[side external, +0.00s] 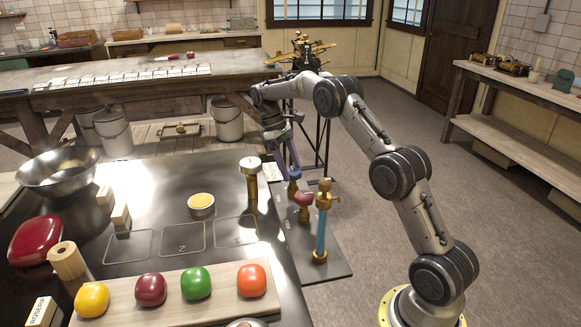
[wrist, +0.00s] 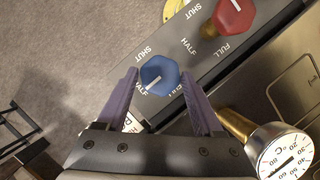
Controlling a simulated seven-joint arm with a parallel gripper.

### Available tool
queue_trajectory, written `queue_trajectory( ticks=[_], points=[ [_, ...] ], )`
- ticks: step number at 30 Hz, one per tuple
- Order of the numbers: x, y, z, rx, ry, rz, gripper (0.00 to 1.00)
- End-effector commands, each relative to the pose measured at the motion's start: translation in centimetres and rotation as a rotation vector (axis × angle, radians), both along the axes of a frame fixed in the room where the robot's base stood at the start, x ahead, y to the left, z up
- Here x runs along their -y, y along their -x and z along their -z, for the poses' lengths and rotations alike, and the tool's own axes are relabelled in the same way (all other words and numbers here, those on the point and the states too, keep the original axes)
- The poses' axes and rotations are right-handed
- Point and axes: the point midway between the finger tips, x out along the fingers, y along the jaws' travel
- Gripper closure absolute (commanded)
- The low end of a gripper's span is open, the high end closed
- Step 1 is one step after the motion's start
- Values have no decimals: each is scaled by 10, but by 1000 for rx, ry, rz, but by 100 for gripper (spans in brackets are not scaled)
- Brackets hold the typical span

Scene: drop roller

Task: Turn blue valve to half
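The blue valve (wrist: 160,76) is a faceted knob on a dark panel, with SHUT and HALF printed around it. A third label is partly hidden. A white line on its top points to the lower left, roughly at the HALF print. My gripper (wrist: 160,73) is open, with one purple finger on each side of the knob. Gaps show between fingers and knob, so no grip is visible. In the side external view, my gripper (side external: 292,165) points down just above the blue valve (side external: 293,188), which is small and partly hidden there.
A red valve (wrist: 235,17) with its own SHUT, HALF and FULL labels sits beside the blue one. A round temperature dial (wrist: 285,155) on a brass stem stands at the lower right. In the side external view, a brass-and-blue post (side external: 321,225) stands near the valves.

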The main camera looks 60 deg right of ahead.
Motion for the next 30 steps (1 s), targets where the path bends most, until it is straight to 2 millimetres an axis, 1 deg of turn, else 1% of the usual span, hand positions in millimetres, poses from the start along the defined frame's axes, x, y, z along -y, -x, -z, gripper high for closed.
queue_trajectory(
  ticks=[1, 3, 11, 14, 17, 24, 30],
  points=[
    [0, 0, 0, -1, 0, 0, 20],
    [0, 0, 0, -1, -1, 0, 9],
    [0, 0, -1, -1, -1, 1, 9],
    [0, -2, -4, 0, 0, 1, 9],
    [0, -7, -14, 2, 1, 1, 9],
    [0, -21, -49, 2, 1, 1, 9],
    [0, -27, -64, 0, 0, 0, 9]
  ],
)
